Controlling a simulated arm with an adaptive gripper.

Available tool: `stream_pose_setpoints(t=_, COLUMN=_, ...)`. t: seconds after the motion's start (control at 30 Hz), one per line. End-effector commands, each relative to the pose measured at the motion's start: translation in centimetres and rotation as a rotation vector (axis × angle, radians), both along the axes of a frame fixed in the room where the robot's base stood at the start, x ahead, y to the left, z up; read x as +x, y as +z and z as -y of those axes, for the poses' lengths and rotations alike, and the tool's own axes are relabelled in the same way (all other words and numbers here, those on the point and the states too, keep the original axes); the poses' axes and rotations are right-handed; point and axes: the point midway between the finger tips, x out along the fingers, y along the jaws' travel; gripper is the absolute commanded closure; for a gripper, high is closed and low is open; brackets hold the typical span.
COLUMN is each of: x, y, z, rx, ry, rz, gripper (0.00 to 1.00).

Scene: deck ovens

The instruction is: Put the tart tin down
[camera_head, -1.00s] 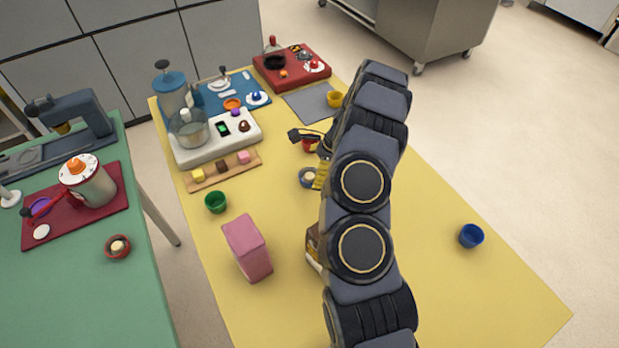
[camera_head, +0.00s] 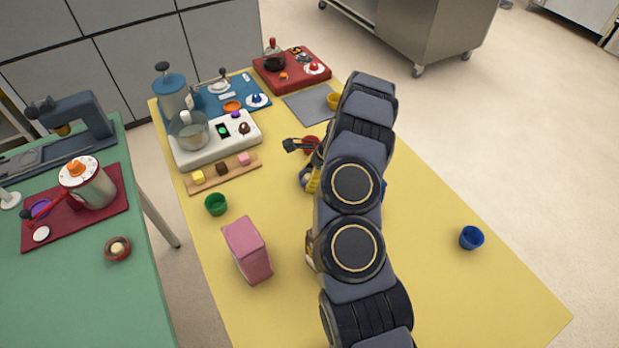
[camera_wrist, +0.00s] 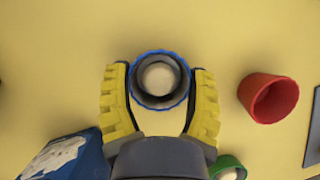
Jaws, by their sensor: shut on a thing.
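The tart tin (camera_wrist: 160,106) is a small round tin with a wavy blue rim, a dark grey inside and a pale round filling. In the wrist view it sits between the yellow fingers of my gripper (camera_wrist: 160,84), which are shut on it. In the head view my gripper (camera_head: 312,181) is low over the yellow table, left of my arm, and only a part of the tin (camera_head: 304,179) shows beside the fingers. I cannot tell whether the tin's base touches the table.
A red cup (camera_wrist: 268,98) stands right of the tin in the wrist view. A green tin (camera_wrist: 228,168) and a blue box (camera_wrist: 68,157) are near my fingers. A green cup (camera_head: 215,204) and pink carton (camera_head: 248,250) stand left. Yellow tabletop (camera_wrist: 90,30) beyond the tin is clear.

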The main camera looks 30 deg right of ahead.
Motion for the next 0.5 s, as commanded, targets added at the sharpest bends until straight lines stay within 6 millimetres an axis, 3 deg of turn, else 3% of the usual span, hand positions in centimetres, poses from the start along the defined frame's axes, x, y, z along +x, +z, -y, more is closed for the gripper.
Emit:
stream_pose_setpoints(t=0.3, x=0.1, y=6.0, z=0.0, rx=-0.001, ry=0.0, rz=0.007, gripper=0.74)
stream_pose_setpoints(t=0.5, x=0.1, y=8.8, z=0.1, rx=-0.002, ry=-0.002, rz=0.005, gripper=0.74)
